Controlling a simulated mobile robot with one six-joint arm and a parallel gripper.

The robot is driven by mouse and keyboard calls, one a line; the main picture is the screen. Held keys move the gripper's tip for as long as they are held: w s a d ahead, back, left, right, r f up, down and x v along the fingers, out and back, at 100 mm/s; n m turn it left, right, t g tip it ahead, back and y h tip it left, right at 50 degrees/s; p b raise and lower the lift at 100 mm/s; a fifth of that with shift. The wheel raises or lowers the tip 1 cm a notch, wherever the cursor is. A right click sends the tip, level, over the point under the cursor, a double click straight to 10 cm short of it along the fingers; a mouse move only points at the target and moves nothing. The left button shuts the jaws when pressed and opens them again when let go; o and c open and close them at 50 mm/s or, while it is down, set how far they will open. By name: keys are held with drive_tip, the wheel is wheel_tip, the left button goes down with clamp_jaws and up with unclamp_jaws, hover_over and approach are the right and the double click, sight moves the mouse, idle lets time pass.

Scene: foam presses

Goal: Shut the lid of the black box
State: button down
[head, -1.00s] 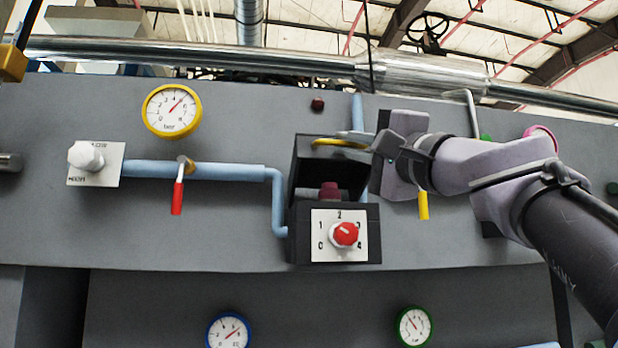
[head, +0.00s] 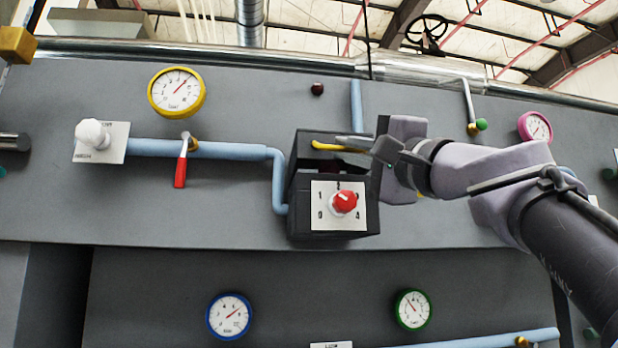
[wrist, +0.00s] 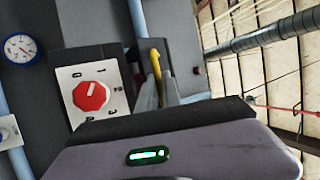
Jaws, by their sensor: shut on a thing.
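The black box (head: 300,220) is on the grey panel, with a white dial plate and red knob on its front. Its black lid (head: 306,148) has a yellow handle (head: 340,148). The lid is tilted forward over the box, partly lowered, with a dark gap under its front edge. My gripper (head: 352,141) is shut on the yellow handle from the right. The handle also shows between the fingers in the wrist view (wrist: 155,60). The button inside the box is hidden in the head view; a bit of dark red shows beside the fingers in the wrist view.
A light-blue pipe (head: 225,149) with a red-handled valve (head: 181,170) runs left of the box. A yellow gauge (head: 177,92) is at upper left. A green-knobbed lever (head: 472,110) and pink gauge (head: 535,127) are above my arm.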

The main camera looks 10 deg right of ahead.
drive_tip(key=shift+w, duration=0.1)
drive_tip(key=c, duration=1.8)
unclamp_jaws()
